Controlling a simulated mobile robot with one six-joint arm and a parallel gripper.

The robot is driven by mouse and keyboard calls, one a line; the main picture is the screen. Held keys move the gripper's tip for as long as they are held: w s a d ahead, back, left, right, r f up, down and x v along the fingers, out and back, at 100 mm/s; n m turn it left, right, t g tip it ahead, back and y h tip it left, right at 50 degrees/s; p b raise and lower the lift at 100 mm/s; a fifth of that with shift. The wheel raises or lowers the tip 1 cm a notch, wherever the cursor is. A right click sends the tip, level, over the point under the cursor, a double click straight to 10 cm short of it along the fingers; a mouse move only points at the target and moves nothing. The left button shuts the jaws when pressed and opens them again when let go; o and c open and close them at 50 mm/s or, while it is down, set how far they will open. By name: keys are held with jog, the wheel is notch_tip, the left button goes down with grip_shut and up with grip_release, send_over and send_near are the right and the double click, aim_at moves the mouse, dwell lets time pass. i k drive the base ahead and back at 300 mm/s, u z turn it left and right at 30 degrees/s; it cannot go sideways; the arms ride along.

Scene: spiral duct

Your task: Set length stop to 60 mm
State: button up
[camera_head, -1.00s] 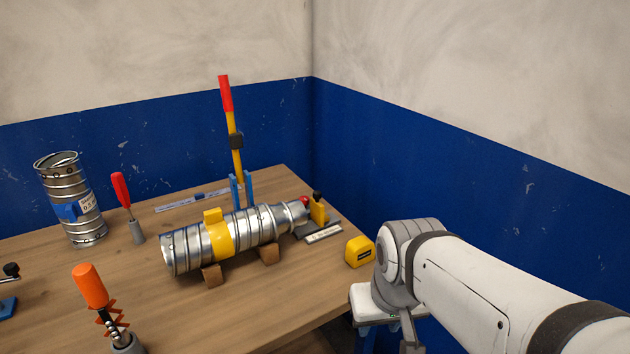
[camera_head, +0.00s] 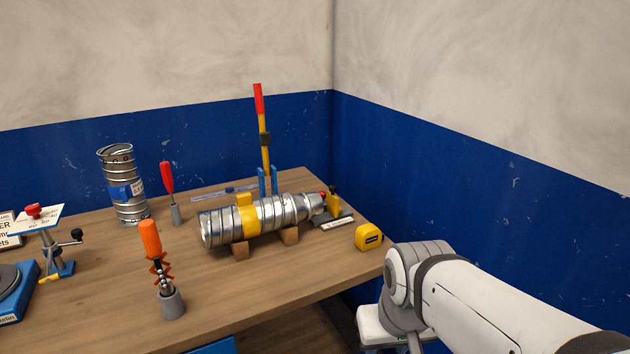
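A yellow upright piece with a black knob (camera_head: 334,197) stands at the right end of the spiral duct, on a dark base with a pale strip (camera_head: 334,222); it may be the length stop. Its setting is too small to read. The silver spiral duct (camera_head: 280,212) lies on wooden blocks with a yellow band around it. A red knob (camera_head: 322,195) shows at the duct's right tip. Behind the duct lies a blue-and-white ruler-like strip (camera_head: 225,193) with a small dark slider.
A yellow tape measure (camera_head: 368,237) sits near the table's right edge. A red-handled lever (camera_head: 262,135) stands behind the duct. An orange-handled tool (camera_head: 152,240), a red-handled tool (camera_head: 168,180) and an upright duct (camera_head: 128,200) stand left. The wooden table (camera_head: 260,275) is bare in front.

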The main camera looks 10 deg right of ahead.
aim_at(333, 207)
jog(key=u, duration=0.05)
jog(key=i, duration=0.9)
jog(key=z, duration=0.05)
